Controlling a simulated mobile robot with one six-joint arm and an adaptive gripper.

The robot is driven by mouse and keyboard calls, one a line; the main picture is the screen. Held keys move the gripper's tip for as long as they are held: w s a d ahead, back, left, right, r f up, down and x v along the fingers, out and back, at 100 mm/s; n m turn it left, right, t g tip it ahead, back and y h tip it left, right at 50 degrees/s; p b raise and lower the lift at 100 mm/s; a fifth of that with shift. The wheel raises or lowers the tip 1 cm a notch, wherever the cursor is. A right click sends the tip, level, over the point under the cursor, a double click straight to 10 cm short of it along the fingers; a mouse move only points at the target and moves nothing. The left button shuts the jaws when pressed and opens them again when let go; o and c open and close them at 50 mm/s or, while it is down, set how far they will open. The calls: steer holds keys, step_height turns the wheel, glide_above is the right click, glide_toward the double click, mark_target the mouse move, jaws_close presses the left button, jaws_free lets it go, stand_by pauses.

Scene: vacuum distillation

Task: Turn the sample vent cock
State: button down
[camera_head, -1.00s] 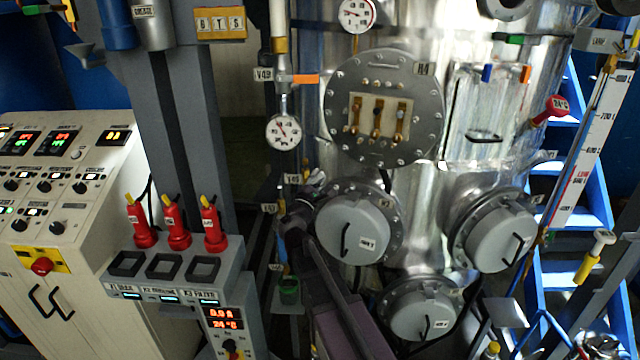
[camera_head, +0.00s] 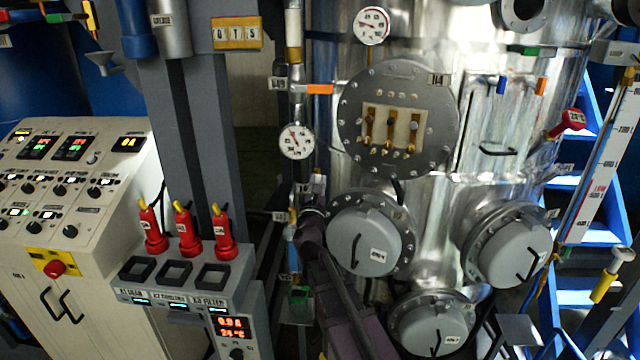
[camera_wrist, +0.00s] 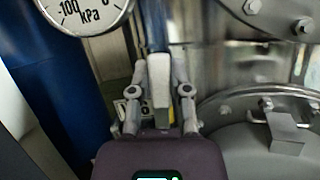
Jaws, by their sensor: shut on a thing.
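My gripper (camera_wrist: 159,100) is shut on a pale grey, lever-like handle (camera_wrist: 159,78), which I take to be the vent cock's; no readable label confirms it. The handle stands upright between the two fingers in the wrist view. A little yellow shows behind the right finger. In the head view my gripper (camera_head: 314,205) is at the thin vertical pipe, left of the round grey hatch (camera_head: 364,246). The cock's body is mostly hidden behind my gripper and arm.
A pressure gauge (camera_head: 296,141) sits above my gripper, and it also shows in the wrist view (camera_wrist: 88,12). The steel vessel (camera_head: 425,215) with bolted flanges is close on the right. A control box with red-handled plugs (camera_head: 187,231) stands left of my arm.

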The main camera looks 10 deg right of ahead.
stand_by(0.4)
steer(key=c, duration=0.6)
jaws_free()
steer(key=shift+o, duration=0.2)
